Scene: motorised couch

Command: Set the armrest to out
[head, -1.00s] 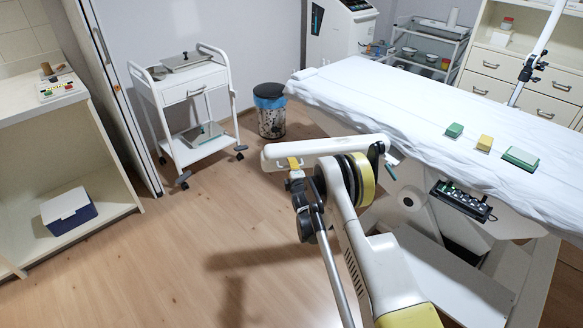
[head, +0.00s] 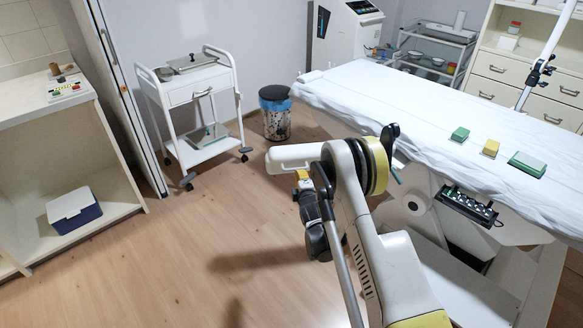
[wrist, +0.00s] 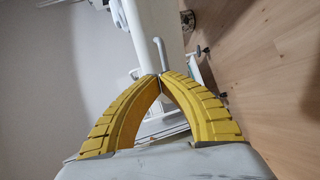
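The armrest (head: 290,155) is a white padded bar on the near left side of the couch (head: 400,100). In the head view only its rounded left end shows; my arm hides the rest, including its mount. It looks roughly level. My gripper (head: 302,177), with yellow fingers, is just below and in front of this end in the picture. Whether they touch cannot be told.
A white trolley (head: 198,97) with trays stands at the back left, with a bin (head: 275,118) beside it. A handset (head: 468,205) hangs on the couch's side. Sponges (head: 490,148) lie on the couch. Floor (head: 130,260) at the left is clear.

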